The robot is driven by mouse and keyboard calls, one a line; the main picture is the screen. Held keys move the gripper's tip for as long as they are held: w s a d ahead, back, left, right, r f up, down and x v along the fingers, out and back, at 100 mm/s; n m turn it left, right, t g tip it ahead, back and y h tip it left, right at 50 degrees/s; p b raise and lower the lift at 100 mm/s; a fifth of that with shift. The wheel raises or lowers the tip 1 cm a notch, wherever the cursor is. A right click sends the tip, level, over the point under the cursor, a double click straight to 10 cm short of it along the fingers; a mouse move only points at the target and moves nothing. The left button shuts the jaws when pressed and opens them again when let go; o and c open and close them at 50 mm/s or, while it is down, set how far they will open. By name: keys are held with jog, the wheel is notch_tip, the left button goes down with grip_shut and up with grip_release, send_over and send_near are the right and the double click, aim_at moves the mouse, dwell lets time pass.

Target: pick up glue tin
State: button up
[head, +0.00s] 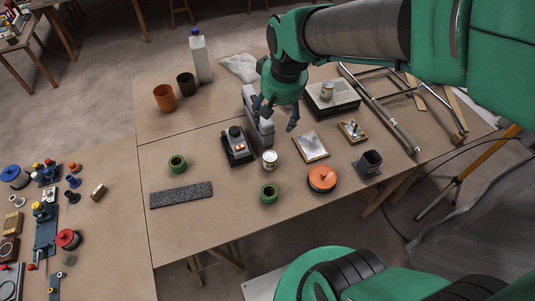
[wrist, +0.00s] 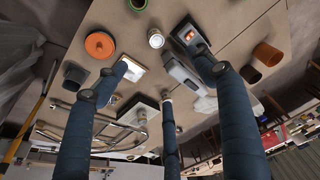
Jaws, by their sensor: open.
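My gripper (head: 276,116) is open and empty, fingers pointing down, above the table and apart from both tins. Its spread fingers also show in the wrist view (wrist: 156,86).
A black device (head: 238,147), green rings (head: 268,194), an orange-lidded pot (head: 322,179) and a dark cup (head: 370,163) surround the lower tin. Metal tubing (head: 385,125) lies at right.

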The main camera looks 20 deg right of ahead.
jog(key=w+d+f+g, duration=0.2)
jog(key=w+f, duration=0.6)
jog(key=f, duration=0.3)
jog(key=m+g+p, duration=0.1)
send_over(270, 156)
notch_tip(270, 156, down, 14)
jog(key=f, duration=0.1)
jog(key=shift+d, duration=0.2)
jog(key=shift+f, duration=0.1)
jog(key=shift+f+b, duration=0.4)
jog(key=shift+f, duration=3.85)
jog(key=shift+a+f+b, duration=0.15)
jog(key=shift+f+b, duration=0.3)
jog(key=shift+f, duration=2.15)
jog(key=shift+c, duration=0.5)
